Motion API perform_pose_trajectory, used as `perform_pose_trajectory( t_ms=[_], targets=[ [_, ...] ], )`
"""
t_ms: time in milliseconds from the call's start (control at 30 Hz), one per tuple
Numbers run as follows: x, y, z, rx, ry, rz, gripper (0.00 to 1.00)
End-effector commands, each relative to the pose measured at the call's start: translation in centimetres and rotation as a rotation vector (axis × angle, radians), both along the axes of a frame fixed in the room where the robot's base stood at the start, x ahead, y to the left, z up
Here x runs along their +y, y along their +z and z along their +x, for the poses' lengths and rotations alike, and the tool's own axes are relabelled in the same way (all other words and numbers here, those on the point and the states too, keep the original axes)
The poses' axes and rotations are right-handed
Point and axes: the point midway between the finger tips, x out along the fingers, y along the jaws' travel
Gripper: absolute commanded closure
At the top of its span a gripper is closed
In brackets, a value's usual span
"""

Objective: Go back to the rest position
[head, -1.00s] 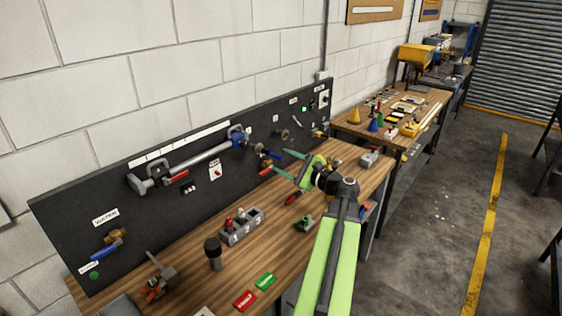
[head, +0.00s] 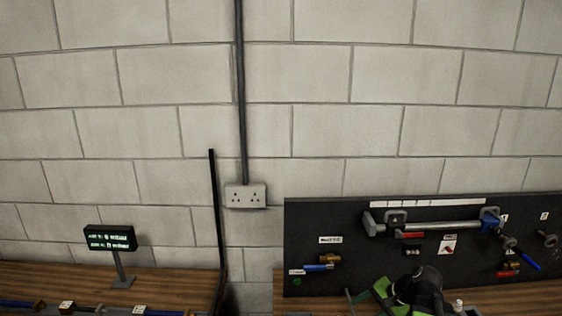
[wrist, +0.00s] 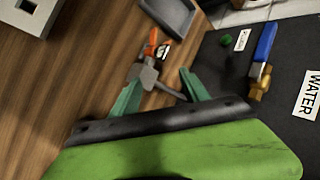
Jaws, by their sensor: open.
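My gripper (wrist: 160,92) is open in the wrist view, its two green fingers spread apart. A grey tool with an orange part (wrist: 150,72) lies on the wooden bench (wrist: 75,75) and shows between and beyond the fingertips. I cannot tell how far above the bench the fingers are. In the head view, the dark and green end of my arm (head: 418,288) is at the bottom edge, in front of the black panel (head: 345,222). My fingers are not clear there.
A valve with a blue handle (wrist: 264,45) is on the panel at the right of the wrist view, near a WATER label (wrist: 308,96). A grey tray (wrist: 170,14) lies beyond the tool. A small display (head: 110,239) stands on the left bench (head: 170,280).

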Motion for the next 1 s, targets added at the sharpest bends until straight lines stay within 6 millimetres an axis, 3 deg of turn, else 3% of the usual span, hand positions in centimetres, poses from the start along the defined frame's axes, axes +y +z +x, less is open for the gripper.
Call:
perform_pose_trajectory(
  t_ms=[33, 100, 200, 300, 433, 700, 833, 1000],
  targets=[
    [3.8, -1.8, -0.4, 0.037, 0.138, -0.091, 0.46],
    [7.7, -3.6, -1.5, 0.087, 0.327, -0.229, 0.46],
    [11.6, -5.3, -3.0, 0.143, 0.555, -0.4, 0.46],
    [13.9, -5.9, -4.1, 0.177, 0.713, -0.524, 0.46],
    [15.1, -6.1, -4.7, 0.199, 0.807, -0.602, 0.46],
    [15.1, -6.1, -4.7, 0.202, 0.816, -0.613, 0.46],
    [15.1, -6.1, -4.7, 0.202, 0.815, -0.612, 0.63],
    [15.1, -6.1, -4.7, 0.202, 0.813, -0.612, 0.64]
  ],
)
